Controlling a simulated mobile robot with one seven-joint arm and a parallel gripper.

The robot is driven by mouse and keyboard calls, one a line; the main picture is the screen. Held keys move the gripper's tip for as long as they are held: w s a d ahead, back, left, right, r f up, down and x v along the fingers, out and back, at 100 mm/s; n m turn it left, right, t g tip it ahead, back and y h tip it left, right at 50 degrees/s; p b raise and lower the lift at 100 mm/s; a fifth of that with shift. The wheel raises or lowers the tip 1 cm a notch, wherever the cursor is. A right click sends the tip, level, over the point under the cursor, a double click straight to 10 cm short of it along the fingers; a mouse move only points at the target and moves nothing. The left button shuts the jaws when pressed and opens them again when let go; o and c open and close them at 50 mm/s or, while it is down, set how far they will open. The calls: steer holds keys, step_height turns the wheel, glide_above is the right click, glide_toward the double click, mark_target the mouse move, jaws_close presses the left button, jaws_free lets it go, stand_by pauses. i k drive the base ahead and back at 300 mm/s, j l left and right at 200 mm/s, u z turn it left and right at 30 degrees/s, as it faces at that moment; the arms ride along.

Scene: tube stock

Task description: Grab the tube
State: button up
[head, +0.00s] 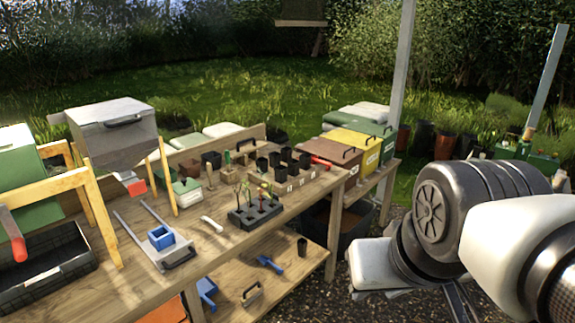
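Several small black square plant tubes (283,158) stand in a group on the wooden bench, right of centre. A single black tube (302,247) stands upright on the lower shelf at its right side, apart from the others. The frame does not show which tube is meant. My arm fills the right side of the picture. What seems to be my gripper (461,304) points down at the bottom edge and is mostly cut off, so its opening is hidden. It is well to the right of the bench and the tubes, over gravel.
A black tray with seedlings (240,217) sits at the bench front, near a blue square piece (161,238) on a metal slide. A grey hopper (115,140) stands at left. Brown, yellow and green bins (350,148) stand behind at right. Blue scoop (270,264) lies on the shelf.

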mark_target(304, 159)
steer(key=i+l+u, duration=0.15)
steer(key=i+l, duration=0.15)
steer(key=i, duration=0.15)
steer(key=i+l+u, duration=0.15)
steer(key=i+l, duration=0.2)
steer(key=i+l+u, duration=0.1)
steer(key=i+l, duration=0.3)
steer(key=i+l+u, duration=0.15)
steer(key=i+l, duration=0.3)
steer(key=i+l+u, duration=0.15)
steer(key=i+l, duration=0.25)
steer(key=i+l+u, duration=0.15)
steer(key=i+l, duration=0.15)
steer(key=l, duration=0.3)
steer(key=i+l+u, duration=0.15)
steer(key=i+l, duration=0.2)
steer(key=l, duration=0.2)
